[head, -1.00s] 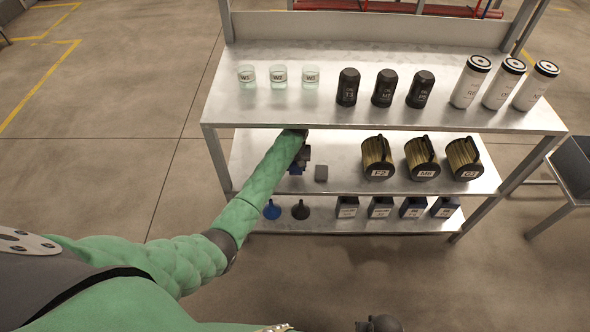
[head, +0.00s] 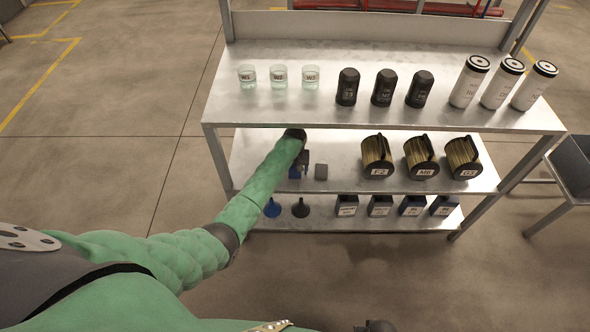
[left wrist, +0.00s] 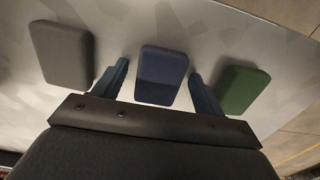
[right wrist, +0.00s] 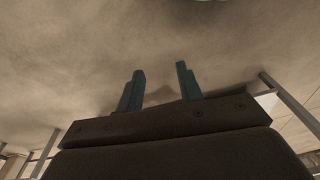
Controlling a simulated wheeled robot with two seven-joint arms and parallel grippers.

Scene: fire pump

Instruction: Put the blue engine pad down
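The blue engine pad (left wrist: 161,76) lies on the middle shelf, with a grey pad (left wrist: 62,55) to its left and a green pad (left wrist: 242,88) to its right in the left wrist view. My left gripper (left wrist: 159,69) is open, one finger on each side of the blue pad, with a narrow gap on both sides. In the head view the blue pad (head: 295,173) is partly hidden by my left gripper (head: 304,161), and the grey pad (head: 321,172) shows beside it. My right gripper (right wrist: 160,68) is open and empty, away from the shelves.
The top shelf (head: 330,115) above my left forearm holds glasses, black bottles and white canisters. Filters (head: 377,156) stand to the right on the middle shelf (head: 345,148). Blue and black funnels (head: 301,208) and small boxes (head: 380,206) are on the bottom shelf.

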